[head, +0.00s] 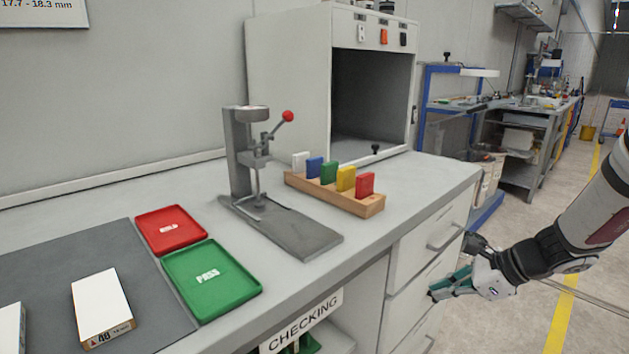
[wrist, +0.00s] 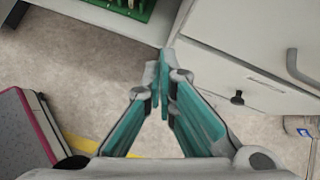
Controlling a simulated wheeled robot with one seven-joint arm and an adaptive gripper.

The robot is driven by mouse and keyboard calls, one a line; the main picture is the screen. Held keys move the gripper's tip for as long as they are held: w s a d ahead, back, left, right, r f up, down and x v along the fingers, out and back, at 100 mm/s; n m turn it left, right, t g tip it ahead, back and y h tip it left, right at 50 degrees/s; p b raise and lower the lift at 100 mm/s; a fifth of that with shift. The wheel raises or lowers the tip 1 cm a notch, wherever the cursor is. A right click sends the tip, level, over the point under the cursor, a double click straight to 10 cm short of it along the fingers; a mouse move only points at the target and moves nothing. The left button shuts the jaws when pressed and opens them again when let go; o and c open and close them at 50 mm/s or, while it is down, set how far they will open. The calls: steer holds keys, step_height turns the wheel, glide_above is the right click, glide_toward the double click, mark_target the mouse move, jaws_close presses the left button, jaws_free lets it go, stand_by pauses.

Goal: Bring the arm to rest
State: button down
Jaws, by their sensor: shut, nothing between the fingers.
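My gripper (head: 434,294) is at the right in the head view, in front of the drawers of the white workbench (head: 432,180) and below its top. Its teal fingers are shut and empty. In the wrist view the fingertips (wrist: 163,75) meet in the middle, above the floor beside the drawer fronts. My arm comes in from the right edge of the head view and points left.
The bench holds a red tray (head: 155,240), a green PASS tray (head: 190,300), a white block (head: 100,300), a press stand (head: 240,165) and a wooden rack (head: 310,188) of coloured blocks. A drawer handle (head: 446,236) is near my gripper.

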steer(key=s+a+r+n+g+h, duration=0.1)
steer(key=s+a+r+n+g, duration=0.1)
steer(key=s+a+r+n, duration=0.6)
steer(key=s+a+r+n+g, duration=0.2)
steer(key=s+a+r+n, duration=0.25)
steer(key=s, duration=0.45)
steer(key=s+d+n+g+h, duration=0.1)
steer(key=s+n+h, duration=0.3)
steer(key=s, duration=0.5)
steer(key=s+d+n+h, duration=0.1)
steer(key=s+d+n, duration=0.1)
steer(key=s+n, duration=0.55)
step_height(320, 180, up, 24)
steer(key=s+t+p, duration=0.1)
steer(key=t+p, duration=0.2)
steer(key=p, duration=1.9)
steer(key=shift+s+m+t, duration=0.15)
steer(key=shift+m+t, duration=0.15)
steer(key=shift+a+r, duration=0.1)
